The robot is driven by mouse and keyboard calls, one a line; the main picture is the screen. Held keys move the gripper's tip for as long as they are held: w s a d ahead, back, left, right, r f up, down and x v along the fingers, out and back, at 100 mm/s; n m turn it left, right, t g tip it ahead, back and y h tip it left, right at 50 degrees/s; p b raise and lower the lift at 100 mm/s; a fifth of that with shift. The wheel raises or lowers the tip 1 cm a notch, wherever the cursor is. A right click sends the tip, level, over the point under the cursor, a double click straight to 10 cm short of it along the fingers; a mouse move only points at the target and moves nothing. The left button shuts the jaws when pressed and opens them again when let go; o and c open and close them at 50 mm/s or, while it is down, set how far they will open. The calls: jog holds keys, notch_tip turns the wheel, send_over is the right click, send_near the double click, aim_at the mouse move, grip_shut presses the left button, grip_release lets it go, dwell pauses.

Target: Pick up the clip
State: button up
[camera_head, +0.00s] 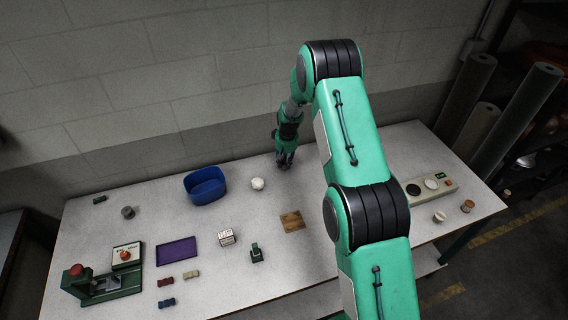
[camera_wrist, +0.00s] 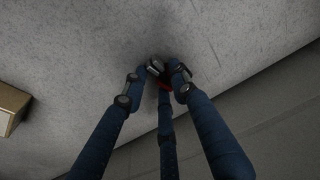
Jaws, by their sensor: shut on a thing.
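My gripper (camera_head: 285,163) is low over the far part of the table, close to the wall, in the head view. In the wrist view its three dark blue fingers (camera_wrist: 164,76) come together on a small dark and red thing, which I take to be the clip (camera_wrist: 165,85). The fingers cover most of the clip, so its shape is hard to make out. The fingertips are at or just above the grey table surface; I cannot tell which. The clip is not visible in the head view, where the gripper hides that spot.
A blue bin (camera_head: 206,186) and a white ball (camera_head: 257,184) stand left of my gripper. A dial panel (camera_head: 430,188) is at right. A tan box (camera_wrist: 11,109) shows at left.

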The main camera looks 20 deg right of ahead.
aim_at(284, 162)
jog(key=shift+r, duration=0.5)
notch_tip(284, 162, up, 3)
jog(key=shift+s+f, duration=0.1)
jog(key=shift+f, duration=0.1)
jog(key=s, duration=0.5)
jog(key=s+a+r, duration=0.1)
jog(key=s, duration=0.9)
jog(key=shift+s+a+r, duration=0.15)
jog(key=shift+s+a, duration=0.15)
